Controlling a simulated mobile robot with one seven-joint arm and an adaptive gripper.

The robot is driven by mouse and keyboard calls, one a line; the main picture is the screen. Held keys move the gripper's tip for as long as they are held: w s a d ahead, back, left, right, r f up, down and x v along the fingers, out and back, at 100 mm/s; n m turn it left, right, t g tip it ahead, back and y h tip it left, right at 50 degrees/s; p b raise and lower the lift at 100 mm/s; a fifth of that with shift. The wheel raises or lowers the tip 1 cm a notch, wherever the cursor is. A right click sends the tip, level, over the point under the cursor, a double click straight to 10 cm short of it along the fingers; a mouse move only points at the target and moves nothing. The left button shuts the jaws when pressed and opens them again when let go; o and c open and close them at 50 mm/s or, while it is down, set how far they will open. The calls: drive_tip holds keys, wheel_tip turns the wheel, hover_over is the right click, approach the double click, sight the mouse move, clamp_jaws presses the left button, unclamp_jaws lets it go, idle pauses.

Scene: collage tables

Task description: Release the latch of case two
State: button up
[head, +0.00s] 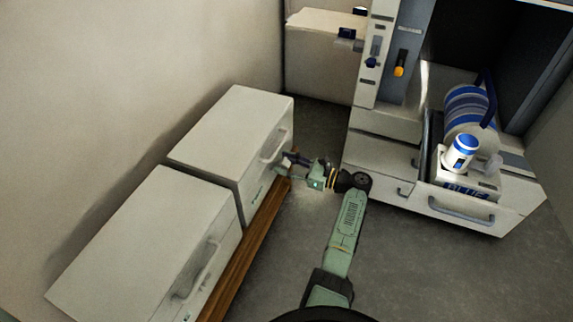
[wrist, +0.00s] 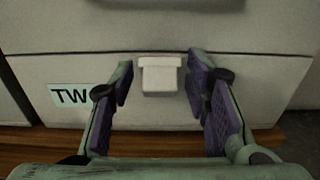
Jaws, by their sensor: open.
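Case two (head: 225,130) is the farther of two pale cases on the left, and its lid is down. A small white latch (wrist: 160,75) sits at the seam between lid and body. My gripper (head: 288,160) is at the front of this case. In the wrist view my gripper (wrist: 160,88) is open, with one purple-padded finger on each side of the latch and gaps between. The latch is hidden in the head view.
The other pale case (head: 145,235) stands nearer, beside case two. A wooden strip (head: 245,245) runs along their fronts. On the right, a cabinet (head: 385,150) has an open drawer (head: 480,205) holding a white bottle with a blue cap (head: 460,155). Grey floor lies between.

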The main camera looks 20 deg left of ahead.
drive_tip(key=c, duration=1)
drive_tip(key=shift+f, duration=0.15)
drive_tip(key=f+y+b, duration=0.1)
drive_tip(key=y+b, duration=0.1)
drive_tip(key=b, duration=0.1)
drive_tip(key=y+b, duration=0.2)
drive_tip(key=b, duration=0.1)
drive_tip(key=d+f+y+b, duration=0.1)
drive_tip(key=y+b, duration=0.1)
drive_tip(key=b, duration=0.1)
drive_tip(key=shift+f+b, duration=0.3)
drive_tip(key=shift+f, duration=0.05)
